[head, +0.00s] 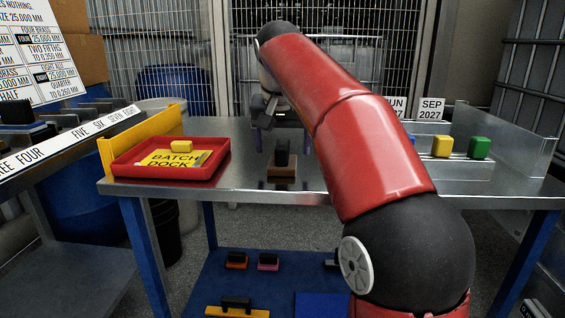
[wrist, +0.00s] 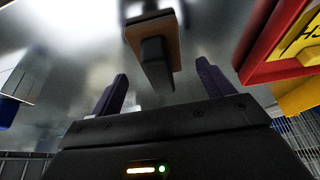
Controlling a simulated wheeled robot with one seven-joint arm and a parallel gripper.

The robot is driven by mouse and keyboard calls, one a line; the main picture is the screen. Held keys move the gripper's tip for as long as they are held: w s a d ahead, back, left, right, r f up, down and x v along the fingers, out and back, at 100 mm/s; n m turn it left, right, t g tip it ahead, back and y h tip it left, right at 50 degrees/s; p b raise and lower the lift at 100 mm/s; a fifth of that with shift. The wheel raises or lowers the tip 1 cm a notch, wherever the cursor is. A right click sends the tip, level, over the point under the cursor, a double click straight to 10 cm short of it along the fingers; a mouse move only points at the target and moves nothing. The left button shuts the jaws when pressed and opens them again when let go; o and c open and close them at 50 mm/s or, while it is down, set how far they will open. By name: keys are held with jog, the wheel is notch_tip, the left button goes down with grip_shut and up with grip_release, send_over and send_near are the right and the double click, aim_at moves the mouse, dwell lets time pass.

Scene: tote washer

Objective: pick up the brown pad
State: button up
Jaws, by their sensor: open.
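The brown pad (head: 288,170) sits on the steel tabletop near its front edge, with a black upright grip on its top. In the wrist view the brown pad (wrist: 174,49) is at the top centre, its black grip pointing toward my gripper. My gripper (wrist: 162,76) is open, its two purple fingers apart, with the end of the black grip showing between or just beyond the fingertips.
A red tray (head: 215,166) with a yellow block (head: 181,147) and a "BATCH DOCK" label is to the left. Yellow (head: 442,147) and green (head: 480,148) blocks stand on the right. More pads lie on the blue lower shelf (head: 215,277).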

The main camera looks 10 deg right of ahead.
aim_at(282, 144)
jog(key=x, duration=0.3)
jog(key=shift+w+f, duration=0.1)
jog(key=c, duration=1.1)
